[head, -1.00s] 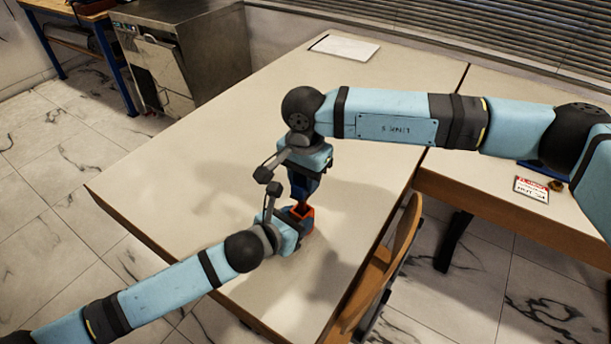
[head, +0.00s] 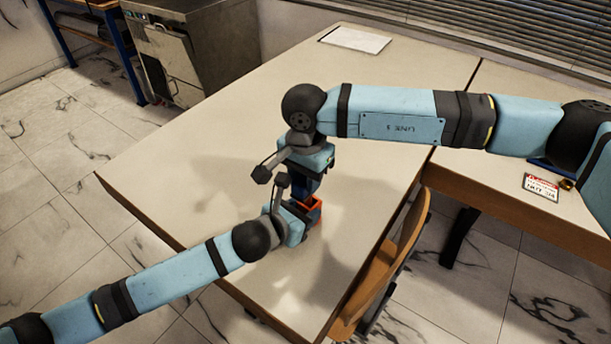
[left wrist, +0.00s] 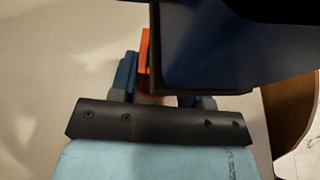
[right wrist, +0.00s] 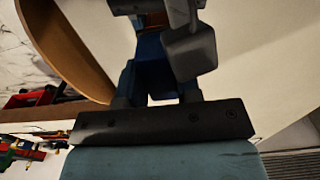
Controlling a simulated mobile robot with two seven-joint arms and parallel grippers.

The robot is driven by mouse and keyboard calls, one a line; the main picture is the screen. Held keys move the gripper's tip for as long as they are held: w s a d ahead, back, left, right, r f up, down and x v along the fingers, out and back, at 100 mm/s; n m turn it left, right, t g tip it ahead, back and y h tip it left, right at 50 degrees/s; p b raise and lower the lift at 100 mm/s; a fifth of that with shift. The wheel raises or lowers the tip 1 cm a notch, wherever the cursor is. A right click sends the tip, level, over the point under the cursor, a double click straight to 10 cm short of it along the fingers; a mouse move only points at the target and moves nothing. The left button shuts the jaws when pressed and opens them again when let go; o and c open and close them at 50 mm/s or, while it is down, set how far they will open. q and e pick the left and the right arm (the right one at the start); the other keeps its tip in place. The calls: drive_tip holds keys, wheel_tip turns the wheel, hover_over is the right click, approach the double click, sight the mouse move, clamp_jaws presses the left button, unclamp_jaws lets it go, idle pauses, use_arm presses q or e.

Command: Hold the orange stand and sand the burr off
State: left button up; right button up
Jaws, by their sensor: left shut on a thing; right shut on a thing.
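The orange stand (head: 316,213) is on the table near its front right edge, partly hidden by my grippers. My left gripper (head: 305,213) comes in low from the left and is shut on the stand; a strip of orange shows between its blue fingers in the left wrist view (left wrist: 144,82). I cannot make out the burr, or whether the held thing touches the stand.
The pale table (head: 190,180) is bare to the left and behind. A white sheet (head: 356,39) lies at its back. A wooden chair (head: 385,270) stands close at the right edge. A second table with a red and white sign (head: 541,187) is farther right.

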drive_tip(key=shift+w+d+f, duration=0.2)
drive_tip(key=shift+w+d, duration=0.75)
drive_tip(key=shift+w, duration=0.3)
drive_tip(key=shift+s+a, duration=0.5)
drive_tip(key=shift+s, duration=0.25)
drive_tip(key=shift+s+a, duration=0.45)
drive_tip(key=shift+s, duration=0.25)
drive_tip(key=shift+w, duration=0.1)
drive_tip(key=shift+w+d, duration=0.5)
drive_tip(key=shift+w, duration=0.2)
drive_tip(key=shift+w+d, duration=0.45)
drive_tip(key=shift+w, duration=0.2)
drive_tip(key=shift+s, duration=0.1)
